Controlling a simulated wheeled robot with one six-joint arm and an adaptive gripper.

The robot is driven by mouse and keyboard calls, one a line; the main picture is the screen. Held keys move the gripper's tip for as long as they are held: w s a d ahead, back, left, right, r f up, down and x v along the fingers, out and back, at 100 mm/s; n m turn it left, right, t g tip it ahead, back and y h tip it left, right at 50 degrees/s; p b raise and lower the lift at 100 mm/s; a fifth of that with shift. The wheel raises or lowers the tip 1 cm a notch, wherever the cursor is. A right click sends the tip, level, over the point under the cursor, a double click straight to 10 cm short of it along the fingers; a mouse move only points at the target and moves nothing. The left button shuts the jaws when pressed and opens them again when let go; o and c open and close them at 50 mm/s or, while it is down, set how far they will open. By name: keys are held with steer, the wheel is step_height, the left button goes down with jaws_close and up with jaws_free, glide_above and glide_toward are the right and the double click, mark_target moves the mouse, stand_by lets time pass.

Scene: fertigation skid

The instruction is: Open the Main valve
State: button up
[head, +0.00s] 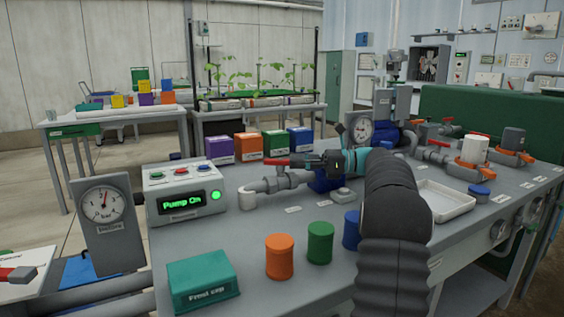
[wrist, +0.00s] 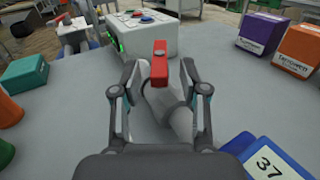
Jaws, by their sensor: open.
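A valve with a red lever (head: 276,163) sits on a grey pipe (head: 285,182) on the bench; no legible label marks it as the Main valve. In the head view the lever's end sticks out left of my gripper (head: 305,160), above the pipe. In the wrist view the red lever (wrist: 159,64) stands between the two fingers of my gripper (wrist: 159,72), with a gap on each side. The jaws are open.
The control box (head: 187,192) reads "Pump On" with a green light. A pressure gauge (head: 102,205) stands left. Purple (head: 219,150), orange (head: 248,148), green and blue boxes stand behind the pipe. Orange (head: 279,257) and green (head: 320,243) canisters and a green-topped box (head: 203,281) stand in front.

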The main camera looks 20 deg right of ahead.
steer(key=v, duration=0.5)
steer(key=shift+s+d, duration=0.15)
steer(key=shift+d, duration=0.2)
